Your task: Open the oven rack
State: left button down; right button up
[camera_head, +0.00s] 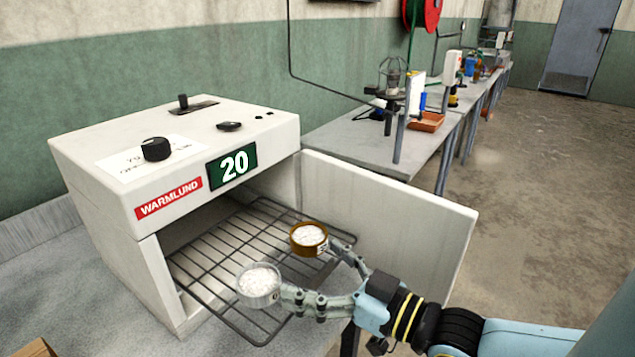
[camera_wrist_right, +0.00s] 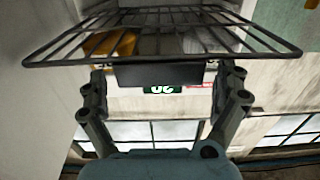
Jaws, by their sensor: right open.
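The white oven (camera_head: 120,200) stands on a bench with its door (camera_head: 390,215) swung open to the right. Its wire rack (camera_head: 215,262) sticks out past the opening. A brown dish (camera_head: 309,250) and a clear dish (camera_head: 258,298), both with white grain, show over the rack. My right gripper (camera_head: 318,275) is at the rack's front with its fingers spread; they overlap the dishes' near sides in the picture. In the right wrist view the rack (camera_wrist_right: 75,60) lies across the top, and a dark flat piece (camera_wrist_right: 158,75) shows between the fingertips. I cannot tell whether they touch it. My left gripper is out of view.
The open door stands close to the right of my right gripper. A long side table (camera_head: 340,140) with lab items runs back behind the door. Bare floor (camera_head: 545,200) is free on the right. A brown object (camera_head: 35,348) shows at the lower left corner.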

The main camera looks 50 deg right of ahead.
jog(key=s+d, duration=0.1)
jog(key=s, duration=1.1)
